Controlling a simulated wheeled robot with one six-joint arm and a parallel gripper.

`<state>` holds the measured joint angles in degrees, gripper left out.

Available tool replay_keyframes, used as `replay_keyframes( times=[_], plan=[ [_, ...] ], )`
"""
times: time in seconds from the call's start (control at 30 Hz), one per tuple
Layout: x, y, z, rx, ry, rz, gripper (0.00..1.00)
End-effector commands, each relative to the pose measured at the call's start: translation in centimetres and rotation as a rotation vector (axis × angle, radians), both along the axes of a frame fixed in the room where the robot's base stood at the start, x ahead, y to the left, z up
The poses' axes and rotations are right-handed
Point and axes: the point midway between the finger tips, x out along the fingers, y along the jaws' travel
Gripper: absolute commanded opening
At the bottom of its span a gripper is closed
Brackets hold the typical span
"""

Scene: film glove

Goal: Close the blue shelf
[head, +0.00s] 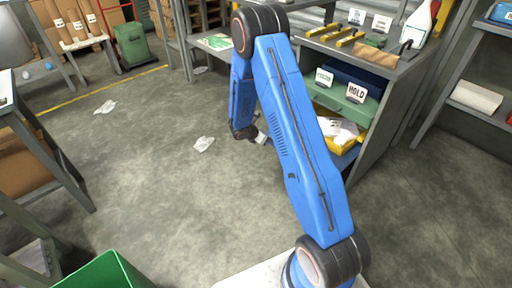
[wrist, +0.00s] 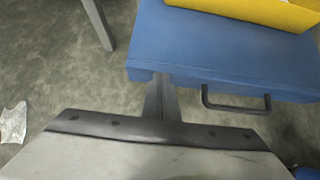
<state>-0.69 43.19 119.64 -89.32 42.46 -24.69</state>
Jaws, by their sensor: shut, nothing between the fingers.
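The blue shelf (wrist: 225,50) fills the upper right of the wrist view. Its front edge carries a black bar handle (wrist: 237,103). A yellow bin (wrist: 275,10) stands on it. In the head view a strip of the blue shelf (head: 346,158) shows low in the grey rack, under the yellow bin with white pieces in it; my arm hides part of it. My gripper (wrist: 160,80) is shut and empty, its fingertips at the shelf's front edge, left of the handle. I cannot tell if they touch. In the head view my gripper (head: 262,138) is small and partly hidden.
A green bin (head: 105,272) stands at the bottom left.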

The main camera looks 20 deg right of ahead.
Motion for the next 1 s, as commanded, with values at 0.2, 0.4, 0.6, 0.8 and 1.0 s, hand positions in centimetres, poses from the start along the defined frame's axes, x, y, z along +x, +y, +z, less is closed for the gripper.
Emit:
replay_keyframes(
  times=[0.2, 0.4, 0.6, 0.8, 1.0],
  plan=[
    [1.9, -6.1, 0.0, 0.000, -0.001, -0.004, 0.00],
    [3.6, -11.3, -0.1, 0.000, -0.001, -0.004, 0.00],
    [5.0, -15.7, 0.0, 0.000, -0.001, -0.004, 0.00],
    [6.1, -18.8, 0.0, -0.001, -0.001, -0.002, 0.00],
    [6.6, -20.4, 0.0, 0.000, -0.001, -0.001, 0.00]
  ],
)
